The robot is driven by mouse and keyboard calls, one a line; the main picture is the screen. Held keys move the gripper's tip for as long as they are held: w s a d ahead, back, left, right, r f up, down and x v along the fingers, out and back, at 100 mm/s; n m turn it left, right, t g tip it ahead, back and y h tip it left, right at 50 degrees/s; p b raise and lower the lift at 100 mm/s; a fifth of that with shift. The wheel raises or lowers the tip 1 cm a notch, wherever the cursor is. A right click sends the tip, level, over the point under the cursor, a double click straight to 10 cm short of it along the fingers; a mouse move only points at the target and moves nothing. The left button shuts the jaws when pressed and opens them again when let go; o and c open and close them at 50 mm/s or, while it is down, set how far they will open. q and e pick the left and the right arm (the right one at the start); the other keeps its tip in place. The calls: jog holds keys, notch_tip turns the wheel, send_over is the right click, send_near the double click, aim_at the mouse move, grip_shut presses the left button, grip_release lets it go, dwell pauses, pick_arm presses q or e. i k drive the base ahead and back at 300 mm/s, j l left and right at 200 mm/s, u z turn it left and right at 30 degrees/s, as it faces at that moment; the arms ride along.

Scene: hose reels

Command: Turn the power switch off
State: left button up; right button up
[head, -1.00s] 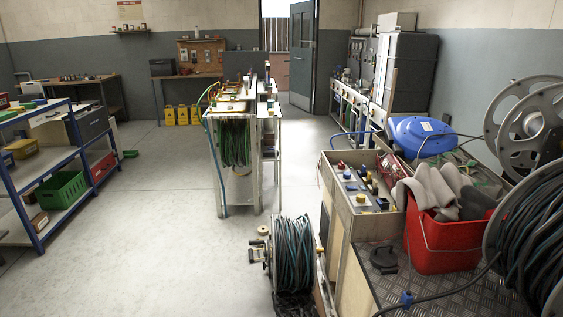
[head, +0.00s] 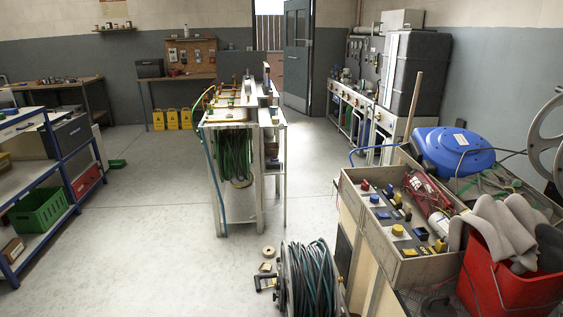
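I cannot pick out a power switch for certain in the head view. A wooden tray (head: 418,274) on a cabinet at the right holds several small coloured parts, among them a yellow knob-like piece (head: 397,231) and a red one (head: 364,186); they are too small to identify as switches. White bench units (head: 377,122) along the right wall at the back have small dark round details on their fronts, too small to tell. Neither of my grippers is in view.
A reel of dark hose (head: 311,283) stands on the floor ahead. A red bucket (head: 515,292) and blue reel (head: 452,151) are at the right. A narrow workbench (head: 246,205) stands mid-room; a blue-framed shelf (head: 65,166) is left.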

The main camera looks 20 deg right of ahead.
aim_at(365, 185)
jog(key=i, duration=1.95)
